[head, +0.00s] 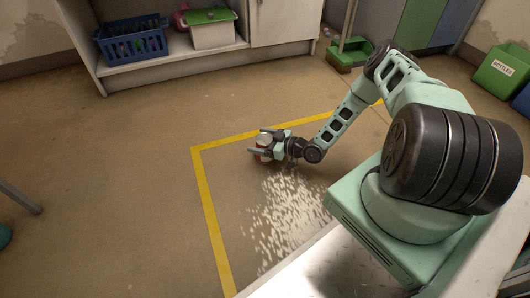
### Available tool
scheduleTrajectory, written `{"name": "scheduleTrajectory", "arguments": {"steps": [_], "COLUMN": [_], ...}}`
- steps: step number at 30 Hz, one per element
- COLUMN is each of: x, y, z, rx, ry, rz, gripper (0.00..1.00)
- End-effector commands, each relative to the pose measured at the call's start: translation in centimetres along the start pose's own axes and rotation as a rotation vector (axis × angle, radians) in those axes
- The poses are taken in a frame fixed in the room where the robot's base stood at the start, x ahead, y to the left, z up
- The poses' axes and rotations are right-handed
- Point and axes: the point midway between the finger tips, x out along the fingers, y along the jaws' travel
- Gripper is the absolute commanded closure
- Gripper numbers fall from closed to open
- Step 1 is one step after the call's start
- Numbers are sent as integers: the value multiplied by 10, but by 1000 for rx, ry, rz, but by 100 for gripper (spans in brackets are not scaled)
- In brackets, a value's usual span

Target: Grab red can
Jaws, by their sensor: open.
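A small can (264,141) stands on the brown floor near the corner of a yellow floor line. It shows a pale top and a reddish side, partly hidden by my gripper. My gripper (262,146) is low at the can, with its fingers open and the can between or right beside them. I cannot tell whether either finger touches the can.
A yellow line (212,215) marks the floor. A low shelf at the back holds a blue basket (131,41) and a green-lidded box (211,29). A green bin (501,71) is at right. The floor at left is mostly clear.

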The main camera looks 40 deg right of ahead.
Motion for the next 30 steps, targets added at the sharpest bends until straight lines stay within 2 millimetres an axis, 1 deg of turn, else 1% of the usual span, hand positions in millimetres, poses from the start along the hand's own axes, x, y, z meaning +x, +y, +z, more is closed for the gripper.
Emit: {"name": "scheduleTrajectory", "arguments": {"steps": [7, 8, 9, 11, 12, 13, 20, 23, 26, 30], "x": [2, 2, 2, 2, 2, 2, 2, 1, -2, -7], "y": [0, 0, 0, 0, 0, 0, 1, 1, 1, 1], "z": [-1, -1, -1, -1, -1, -1, -1, -6, -19, -46], "rx": [-1, -1, -1, -1, -1, -1, -1, -1, -2, -2], "ry": [0, 0, 0, 0, 0, 0, 0, 0, 0, 1], "rz": [1, 1, 1, 1, 1, 1, 1, 1, 1, 0], "gripper": [13, 19, 30, 47, 58, 62, 62, 62, 62, 62]}}
